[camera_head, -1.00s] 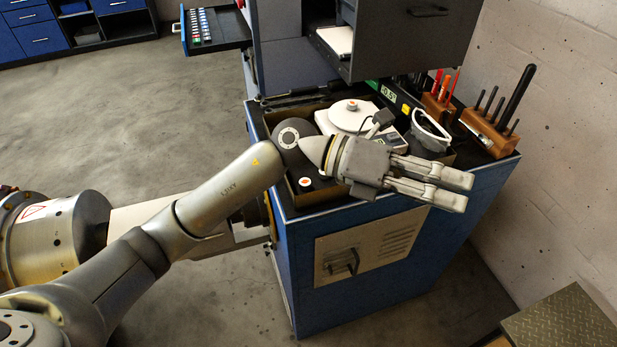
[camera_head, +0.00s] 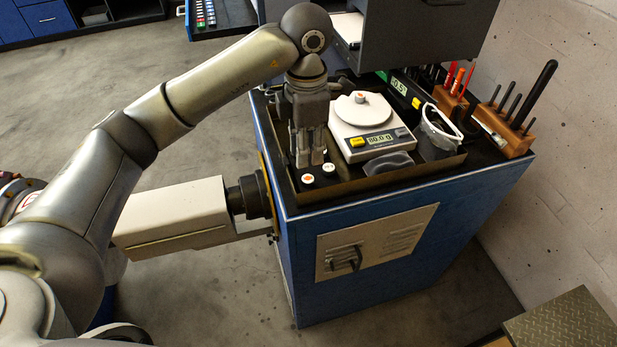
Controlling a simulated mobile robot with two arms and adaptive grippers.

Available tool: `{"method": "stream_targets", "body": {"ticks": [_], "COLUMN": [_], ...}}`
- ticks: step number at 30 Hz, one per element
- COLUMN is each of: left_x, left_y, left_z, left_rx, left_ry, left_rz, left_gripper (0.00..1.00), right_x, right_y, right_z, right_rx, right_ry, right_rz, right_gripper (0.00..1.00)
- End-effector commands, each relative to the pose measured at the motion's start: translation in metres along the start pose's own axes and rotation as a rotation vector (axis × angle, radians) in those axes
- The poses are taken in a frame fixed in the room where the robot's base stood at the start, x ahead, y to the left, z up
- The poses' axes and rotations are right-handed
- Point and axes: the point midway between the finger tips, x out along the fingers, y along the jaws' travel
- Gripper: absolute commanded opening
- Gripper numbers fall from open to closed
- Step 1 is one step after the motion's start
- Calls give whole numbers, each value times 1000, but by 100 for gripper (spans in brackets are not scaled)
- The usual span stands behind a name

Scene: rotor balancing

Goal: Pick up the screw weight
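My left gripper (camera_head: 309,164) points straight down over the left part of the tray on the bench. Its two fingers look a little apart, with nothing visible between them. Two small round weights sit by the fingertips: one with an orange top (camera_head: 307,179) just in front, and one with a white top (camera_head: 328,168) to the right. Another small orange-topped weight (camera_head: 360,97) rests on the white pan of the scale (camera_head: 361,112), whose display reads 80.0 g. I cannot tell from their looks which is the screw weight. My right gripper is out of view.
The tray (camera_head: 345,191) has a low rim. Wooden tool blocks (camera_head: 508,135) line the right edge. A grey cabinet (camera_head: 424,43) hangs over the back.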

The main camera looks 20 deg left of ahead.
Motion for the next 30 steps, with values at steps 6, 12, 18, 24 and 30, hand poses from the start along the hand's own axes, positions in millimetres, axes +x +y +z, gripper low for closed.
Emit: {"method": "stream_targets", "body": {"ticks": [6,12,18,24,30], "left_x": [28,39,64,84,86], "left_y": [-1,-1,0,0,1], "left_z": [0,0,-2,-1,-1], "left_rx": [0,1,1,2,2], "left_ry": [-1,-2,-1,-3,-4], "left_rz": [-3,-4,-6,-3,-2], "left_gripper": [29,29,29,29,29], "right_x": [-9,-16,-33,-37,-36], "right_y": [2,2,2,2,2], "right_z": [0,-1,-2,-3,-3], "right_rx": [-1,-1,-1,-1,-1], "right_ry": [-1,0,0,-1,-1], "right_rz": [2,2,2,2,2], "right_gripper": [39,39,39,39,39]}}
